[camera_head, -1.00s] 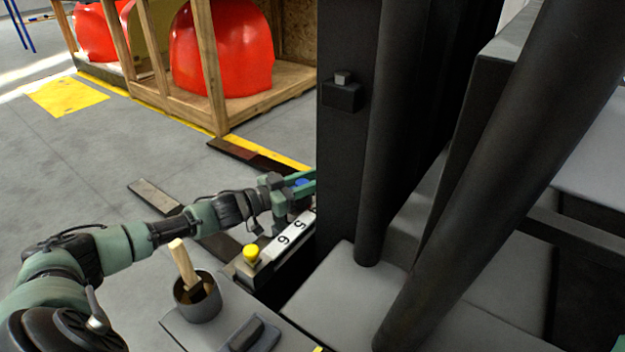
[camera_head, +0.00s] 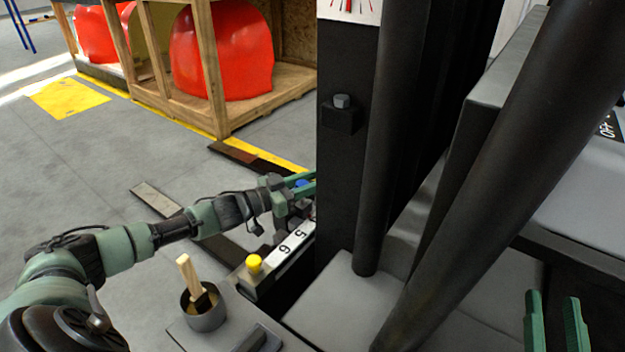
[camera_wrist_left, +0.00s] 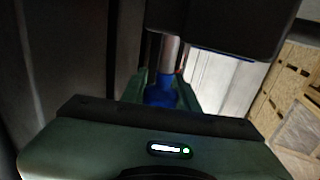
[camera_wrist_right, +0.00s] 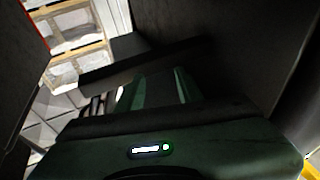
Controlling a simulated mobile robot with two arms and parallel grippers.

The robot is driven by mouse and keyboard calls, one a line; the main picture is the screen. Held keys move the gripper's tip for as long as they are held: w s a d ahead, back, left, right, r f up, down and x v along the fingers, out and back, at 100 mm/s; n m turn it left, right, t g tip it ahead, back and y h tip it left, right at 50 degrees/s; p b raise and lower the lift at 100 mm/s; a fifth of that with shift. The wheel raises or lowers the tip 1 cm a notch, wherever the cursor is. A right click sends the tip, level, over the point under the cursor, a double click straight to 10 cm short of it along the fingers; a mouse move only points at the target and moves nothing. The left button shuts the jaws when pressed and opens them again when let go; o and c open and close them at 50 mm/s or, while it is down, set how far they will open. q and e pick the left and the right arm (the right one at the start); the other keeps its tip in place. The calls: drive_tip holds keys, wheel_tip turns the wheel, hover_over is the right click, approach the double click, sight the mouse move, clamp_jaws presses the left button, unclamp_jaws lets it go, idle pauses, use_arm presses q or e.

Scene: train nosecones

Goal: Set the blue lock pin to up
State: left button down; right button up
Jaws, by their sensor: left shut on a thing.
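The blue lock pin (camera_head: 301,184) shows as a small patch of blue between the fingers of my left gripper (camera_head: 304,181), beside the dark column. In the left wrist view the blue knob (camera_wrist_left: 160,93) sits between the green fingers, with a grey metal shaft (camera_wrist_left: 170,52) running up from it to a dark block. My left gripper is shut on the blue knob. The fingers hide part of it. My right gripper (camera_head: 554,318) is at the lower right of the head view, its two fingers apart with nothing between them.
A yellow knob (camera_head: 254,262) stands on a rail with a white strip (camera_head: 292,244) marked 5 and 6. A grey cup (camera_head: 204,309) with a wooden-handled brush stands front left. The dark column (camera_head: 340,190) and thick dark tubes block the middle. Red nosecones (camera_head: 225,55) stand in wooden crates behind.

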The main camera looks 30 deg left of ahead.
use_arm(q)
drive_tip(key=shift+r, duration=0.25)
drive_tip(key=shift+r, duration=0.1)
drive_tip(key=c, duration=1.1)
unclamp_jaws()
